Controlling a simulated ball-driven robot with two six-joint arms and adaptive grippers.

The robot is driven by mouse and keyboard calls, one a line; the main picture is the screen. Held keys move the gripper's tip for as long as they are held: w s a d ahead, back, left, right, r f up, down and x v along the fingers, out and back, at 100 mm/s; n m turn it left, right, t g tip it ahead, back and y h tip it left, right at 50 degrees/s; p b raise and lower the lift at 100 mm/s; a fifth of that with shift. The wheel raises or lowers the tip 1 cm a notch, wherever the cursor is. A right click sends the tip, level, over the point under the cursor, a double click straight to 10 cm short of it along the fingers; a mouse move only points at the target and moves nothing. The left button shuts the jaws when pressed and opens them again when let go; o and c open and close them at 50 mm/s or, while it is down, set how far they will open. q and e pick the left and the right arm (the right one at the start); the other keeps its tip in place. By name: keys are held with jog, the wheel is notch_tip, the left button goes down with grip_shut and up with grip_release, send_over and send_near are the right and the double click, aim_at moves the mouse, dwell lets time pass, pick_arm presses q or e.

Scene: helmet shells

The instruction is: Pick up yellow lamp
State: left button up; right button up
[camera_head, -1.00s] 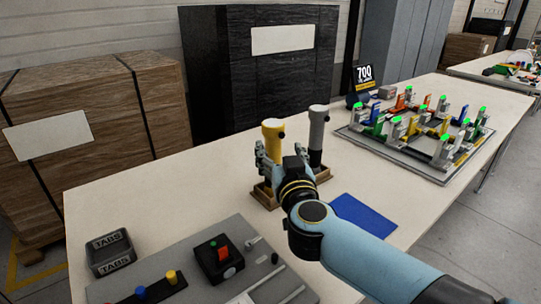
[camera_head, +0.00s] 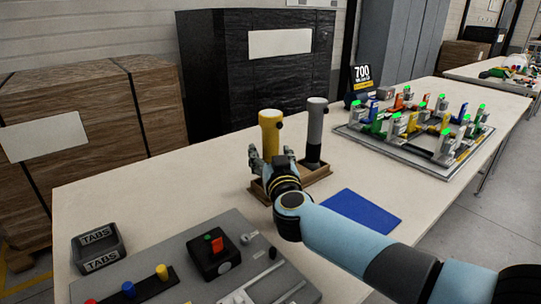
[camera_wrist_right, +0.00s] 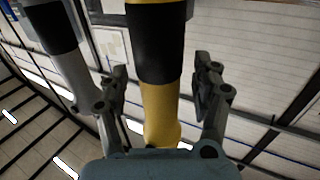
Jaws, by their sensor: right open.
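The yellow lamp (camera_head: 269,132) is an upright cylinder standing in a brown wooden holder (camera_head: 328,172) on the table, to the left of a grey lamp (camera_head: 315,132). My right gripper (camera_head: 270,160) is low at the yellow lamp, and its wrist hides the lamp's lower end. In the right wrist view, the yellow lamp (camera_wrist_right: 160,110) with a black band passes between the two open fingers of my right gripper (camera_wrist_right: 160,75). Gaps show on both sides, so the fingers do not visibly press on it. The grey lamp (camera_wrist_right: 72,80) is to the left there. My left gripper is out of view.
A blue mat (camera_head: 360,211) lies right of the holder. A grey control panel (camera_head: 165,262) and a TABS bin (camera_head: 97,262) are at front left. A fixture board (camera_head: 437,165) with colored parts stands at the right. The table behind the lamps is clear.

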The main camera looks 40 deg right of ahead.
jog(key=shift+c, duration=1)
grip_shut()
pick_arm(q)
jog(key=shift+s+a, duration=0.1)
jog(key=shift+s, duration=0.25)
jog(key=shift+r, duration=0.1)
pick_arm(e)
jog(key=shift+r, duration=0.15)
